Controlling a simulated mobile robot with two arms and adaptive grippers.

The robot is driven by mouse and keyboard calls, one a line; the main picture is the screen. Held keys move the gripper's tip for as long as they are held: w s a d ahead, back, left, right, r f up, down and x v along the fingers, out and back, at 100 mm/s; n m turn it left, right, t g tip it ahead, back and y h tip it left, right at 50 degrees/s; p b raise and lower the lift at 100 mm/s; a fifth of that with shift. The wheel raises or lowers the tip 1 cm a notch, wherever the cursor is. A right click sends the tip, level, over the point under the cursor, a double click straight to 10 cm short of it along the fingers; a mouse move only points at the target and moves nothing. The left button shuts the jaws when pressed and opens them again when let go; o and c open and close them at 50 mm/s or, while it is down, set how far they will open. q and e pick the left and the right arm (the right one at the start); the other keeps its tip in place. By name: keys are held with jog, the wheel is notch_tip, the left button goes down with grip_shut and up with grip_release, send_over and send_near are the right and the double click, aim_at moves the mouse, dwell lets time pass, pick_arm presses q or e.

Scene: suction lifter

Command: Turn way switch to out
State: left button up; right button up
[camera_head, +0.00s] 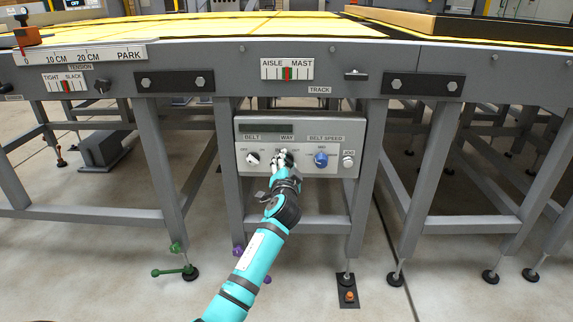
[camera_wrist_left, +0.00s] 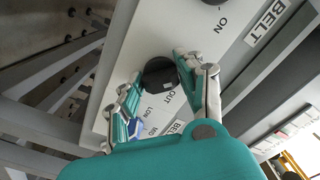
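The control panel (camera_head: 300,146) under the conveyor has a row of knobs. The way switch is a round black knob (camera_wrist_left: 158,74) with the word OUT (camera_wrist_left: 167,97) beside it in the left wrist view. A small pale mark shows on the knob's side towards OUT; I cannot tell its exact setting. In the head view my gripper mostly hides this switch. My left gripper (camera_wrist_left: 157,66) is at the panel with its fingers apart, one on each side of the black knob. Its right finger is very close to the knob; contact is unclear. My right gripper is out of view.
The belt knob (camera_head: 252,159) is left of my gripper. The blue belt speed knob (camera_head: 321,160) and a pale knob (camera_head: 348,162) are on the right. The conveyor frame (camera_head: 230,58) with its gauges overhangs the panel. Grey legs (camera_head: 168,170) stand on either side.

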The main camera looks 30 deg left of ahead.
pick_arm(q)
jog(key=c, duration=0.5)
jog(key=shift+o, duration=0.2)
